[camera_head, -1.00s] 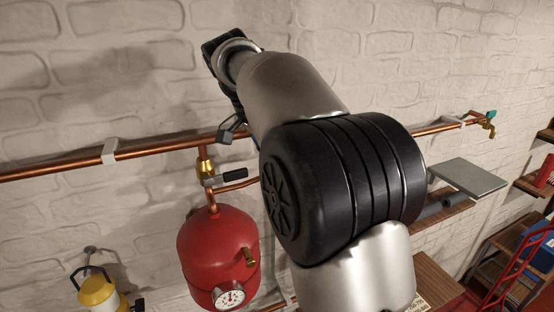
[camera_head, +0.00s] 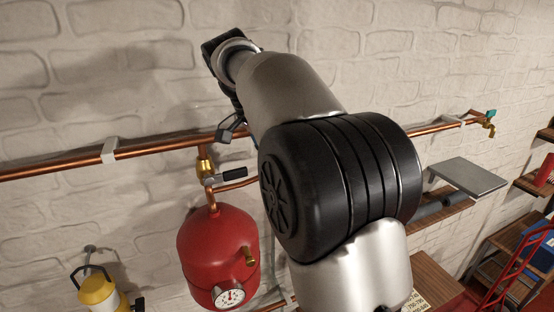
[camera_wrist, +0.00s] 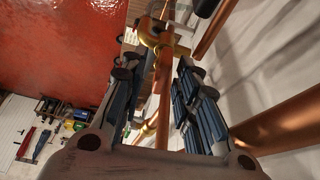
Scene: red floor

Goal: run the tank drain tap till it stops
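The red tank (camera_head: 212,252) hangs on the wall with a dial gauge low on its front. A brass valve (camera_head: 205,166) with a black lever (camera_head: 233,174) sits on the pipe above the tank. I cannot tell for sure which is the drain tap. My gripper (camera_head: 232,128) is mostly hidden behind my arm, near the pipe above the valve. In the wrist view my gripper (camera_wrist: 152,78) has its fingers apart, with a copper pipe and brass fitting (camera_wrist: 156,36) showing between and beyond them.
A copper pipe (camera_head: 60,168) runs along the white brick wall, close to my gripper. It ends at a brass tap with a teal handle (camera_head: 491,115) far right. A yellow lantern (camera_head: 97,292) hangs lower left. A grey shelf (camera_head: 468,177) and wooden shelving stand right.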

